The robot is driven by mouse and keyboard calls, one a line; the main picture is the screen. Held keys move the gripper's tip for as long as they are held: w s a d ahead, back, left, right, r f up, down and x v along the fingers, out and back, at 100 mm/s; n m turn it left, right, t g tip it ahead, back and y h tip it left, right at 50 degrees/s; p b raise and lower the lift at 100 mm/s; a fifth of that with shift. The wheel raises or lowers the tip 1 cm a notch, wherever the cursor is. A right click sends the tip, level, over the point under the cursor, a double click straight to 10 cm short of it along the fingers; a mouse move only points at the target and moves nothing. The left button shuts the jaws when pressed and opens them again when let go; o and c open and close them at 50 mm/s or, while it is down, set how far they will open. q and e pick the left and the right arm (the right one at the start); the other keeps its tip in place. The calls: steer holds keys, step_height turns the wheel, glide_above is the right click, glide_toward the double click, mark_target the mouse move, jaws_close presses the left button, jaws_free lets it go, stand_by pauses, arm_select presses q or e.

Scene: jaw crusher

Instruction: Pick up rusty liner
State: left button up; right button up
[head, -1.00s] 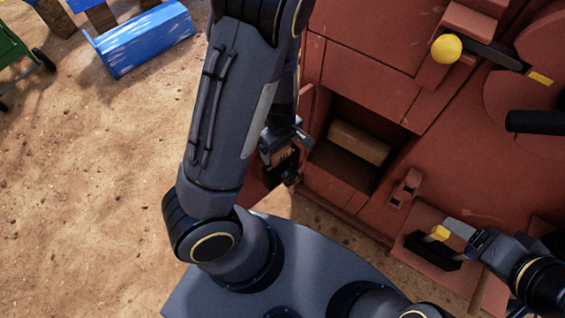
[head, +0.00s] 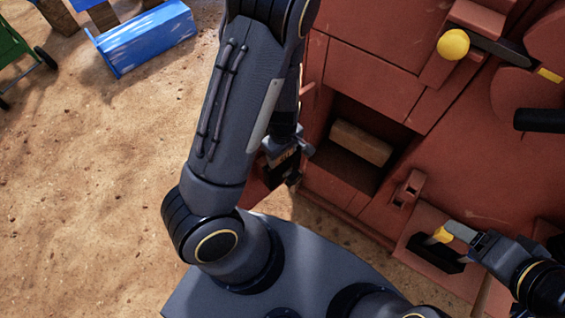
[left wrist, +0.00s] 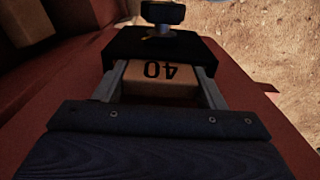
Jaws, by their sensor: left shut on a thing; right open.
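A brown block (head: 361,142) lies in the dark square recess of the red crusher; it may be the rusty liner, but I cannot tell for sure. My left gripper (head: 286,158) is just left of the recess, partly hidden by my arm. In the left wrist view my left gripper (left wrist: 162,84) is shut on a tan block marked 40 (left wrist: 150,88), with a black part and knob beyond it. My right gripper (head: 452,231) is open at the lower right, at a yellow piece (head: 441,235) above a black block (head: 436,252); contact is unclear.
The red crusher body (head: 375,70) fills the right side, with a yellow ball knob (head: 453,44) and a small bracket (head: 408,188). A blue bench-like object (head: 146,38) and a green cart (head: 18,55) stand at the upper left. Sandy ground (head: 90,170) at left is clear.

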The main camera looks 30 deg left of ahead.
arm_select(q)
jaws_close()
steer(key=shift+r, duration=0.1)
